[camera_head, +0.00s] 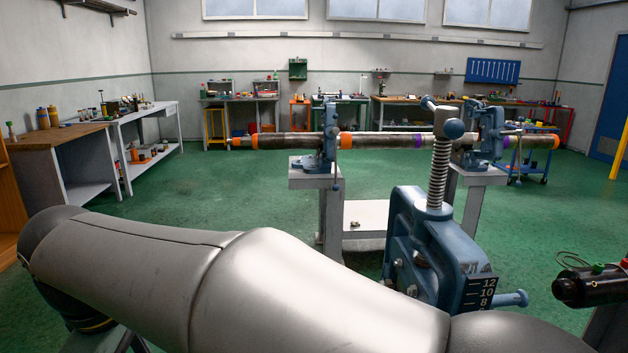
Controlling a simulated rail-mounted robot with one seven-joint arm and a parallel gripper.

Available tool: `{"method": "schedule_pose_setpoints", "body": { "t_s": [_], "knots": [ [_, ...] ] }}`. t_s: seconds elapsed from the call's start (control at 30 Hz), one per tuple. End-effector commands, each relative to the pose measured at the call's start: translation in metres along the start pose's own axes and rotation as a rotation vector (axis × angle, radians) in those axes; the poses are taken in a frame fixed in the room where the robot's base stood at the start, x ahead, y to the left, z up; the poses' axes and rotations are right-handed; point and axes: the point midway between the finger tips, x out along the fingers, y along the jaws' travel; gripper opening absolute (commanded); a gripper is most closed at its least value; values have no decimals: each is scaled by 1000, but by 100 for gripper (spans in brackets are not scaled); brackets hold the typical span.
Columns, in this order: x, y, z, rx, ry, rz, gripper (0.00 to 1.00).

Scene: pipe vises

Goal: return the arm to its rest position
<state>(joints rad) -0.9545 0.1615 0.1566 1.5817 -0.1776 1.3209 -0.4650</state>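My own arm (300,290) stretches across the lower part of the head view as a large grey link. It bends at the left edge and runs out of the picture at the lower right. My gripper does not show, so its state is hidden. A long dark pipe (385,141) with orange and purple bands lies level across two blue vises, a left one (329,145) and a right one (487,135). A larger blue vise (412,240) with a vertical screw stands close behind my arm. Its lower part is partly hidden by the arm.
The vises stand on grey pedestals (316,180). A black cylindrical tool (588,286) sits at the right edge. Workbenches (70,145) line the left side and back wall. A yellow post (620,150) stands at far right. The green floor (225,190) is open at centre left.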

Motion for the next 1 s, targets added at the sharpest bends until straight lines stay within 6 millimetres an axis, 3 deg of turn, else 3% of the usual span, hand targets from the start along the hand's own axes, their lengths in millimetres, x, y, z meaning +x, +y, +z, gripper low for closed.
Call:
{"method": "schedule_pose_setpoints", "body": {
  "t_s": [0.1, 0.37, 0.47, 0.57, 0.7, 0.8, 0.9, 1.0],
  "knots": [
    [-2, 19, 34, 106, -13, -6, 31],
    [5, 46, 114, 364, -41, -26, 31],
    [8, 53, 158, 507, -56, -38, 31],
    [10, 52, 217, 708, -72, -53, 31],
    [16, 25, 310, 1074, -92, -81, 31],
    [22, -5, 357, 1307, -99, -97, 31],
    [29, -32, 383, 1469, -102, -109, 31],
    [34, -46, 394, 1555, -102, -116, 31]
  ]
}}
